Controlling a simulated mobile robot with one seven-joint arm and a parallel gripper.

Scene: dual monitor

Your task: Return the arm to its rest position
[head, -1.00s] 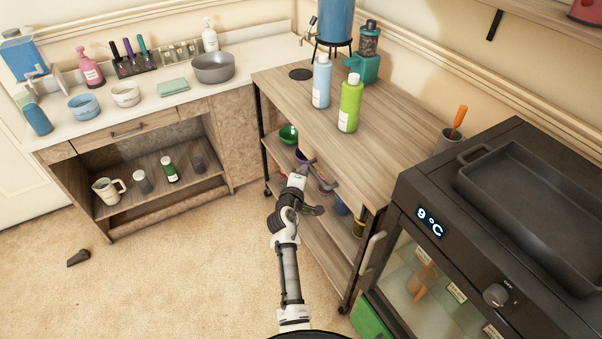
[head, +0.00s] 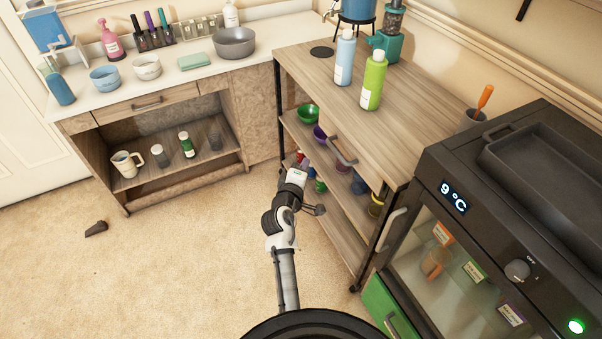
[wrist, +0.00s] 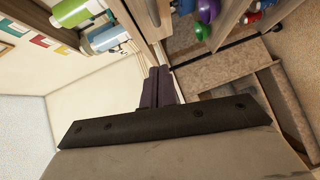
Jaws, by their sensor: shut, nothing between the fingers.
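My arm (head: 286,275) reaches up from the bottom middle of the head view, in front of the wooden cart (head: 360,115). Its end is near the cart's open side, over the floor. In the wrist view my gripper (wrist: 158,86) shows as two dark fingers pressed together with nothing between them. The head view shows the gripper too small and dark to make out its fingers clearly.
The cart holds a blue bottle (head: 344,57) and a green bottle (head: 373,80) on top, with bowls on its shelves. A black oven-like appliance (head: 520,200) stands at right. A cabinet (head: 160,120) stands at left.

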